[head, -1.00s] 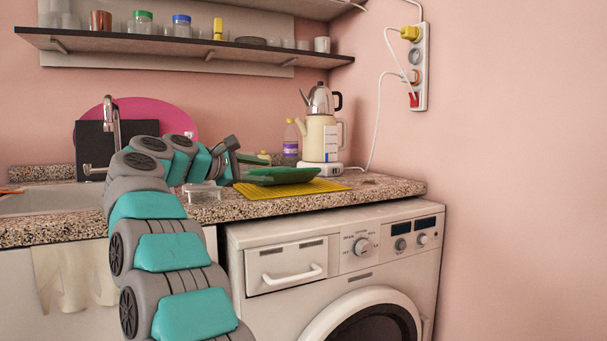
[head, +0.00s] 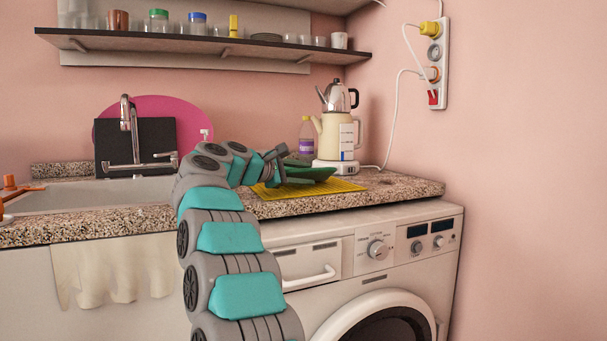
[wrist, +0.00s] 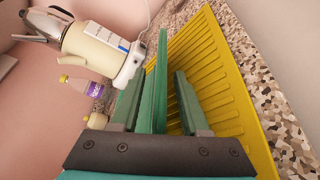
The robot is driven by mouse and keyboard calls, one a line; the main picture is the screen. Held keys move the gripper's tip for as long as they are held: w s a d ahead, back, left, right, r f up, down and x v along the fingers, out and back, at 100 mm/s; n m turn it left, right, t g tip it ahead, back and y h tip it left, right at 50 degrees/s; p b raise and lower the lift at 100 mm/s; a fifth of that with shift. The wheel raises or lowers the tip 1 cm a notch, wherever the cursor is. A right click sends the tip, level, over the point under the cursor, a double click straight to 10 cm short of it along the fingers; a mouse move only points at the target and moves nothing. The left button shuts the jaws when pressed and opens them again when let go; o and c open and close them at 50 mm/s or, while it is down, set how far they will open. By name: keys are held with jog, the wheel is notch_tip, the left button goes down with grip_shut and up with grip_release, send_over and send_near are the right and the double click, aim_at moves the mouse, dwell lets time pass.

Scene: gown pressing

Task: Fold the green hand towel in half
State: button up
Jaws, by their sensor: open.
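A green item (head: 310,174), which looks like the hand towel, lies on a yellow ribbed mat (head: 345,187) on the counter, left of the washing machine's controls. My gripper (head: 279,160) is at its left end, partly covering it. In the wrist view, the jaws of my gripper (wrist: 159,74) are open, with a green sheet edge (wrist: 157,58) standing between the two fingers.
A cream kettle (head: 338,138) on a white base and a purple-labelled bottle (head: 306,140) stand behind the mat. The sink with its faucet (head: 128,140) is to the left. A cream cloth (head: 115,270) hangs below the counter edge. A shelf (head: 200,43) runs above.

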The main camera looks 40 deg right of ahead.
grip_shut()
dwell(1.4)
